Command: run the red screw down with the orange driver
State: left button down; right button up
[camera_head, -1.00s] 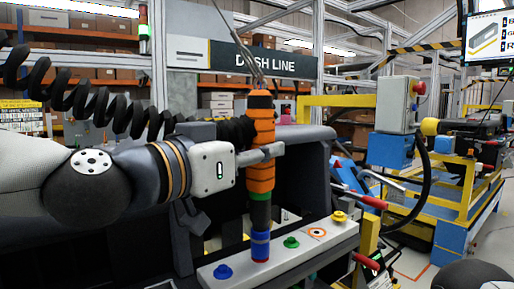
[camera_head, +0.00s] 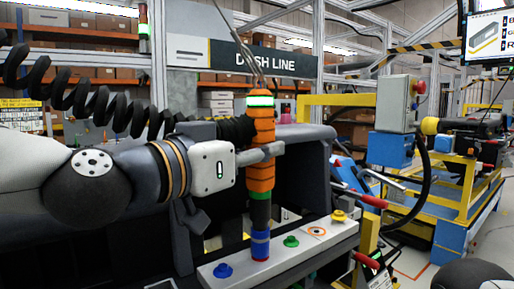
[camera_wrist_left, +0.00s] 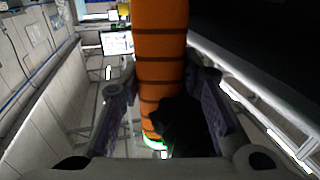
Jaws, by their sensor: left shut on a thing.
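The orange driver (camera_head: 261,178) stands upright, with black bands, a lit band at its top, a green ring lower down and a blue nose (camera_head: 260,244). My left gripper (camera_head: 263,154) is shut around its body; the left wrist view also shows the driver (camera_wrist_left: 162,60) between both fingers. The nose rests at the white bar (camera_head: 300,256), between the blue screw (camera_head: 222,270) and the green screw (camera_head: 291,241). Only a thin trace of red shows under the nose; the red screw is otherwise hidden. My right gripper is out of view.
A yellow screw (camera_head: 339,215) stands at the bar's far end, near a printed orange ring mark (camera_head: 317,231). The dark dashboard (camera_head: 300,165) lies behind the driver. A cable (camera_head: 235,40) rises from the driver's top. Red-handled tools (camera_head: 366,261) are right of the bar.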

aim_at(253, 109)
pick_arm(q)
jog(key=shift+r, duration=2.95)
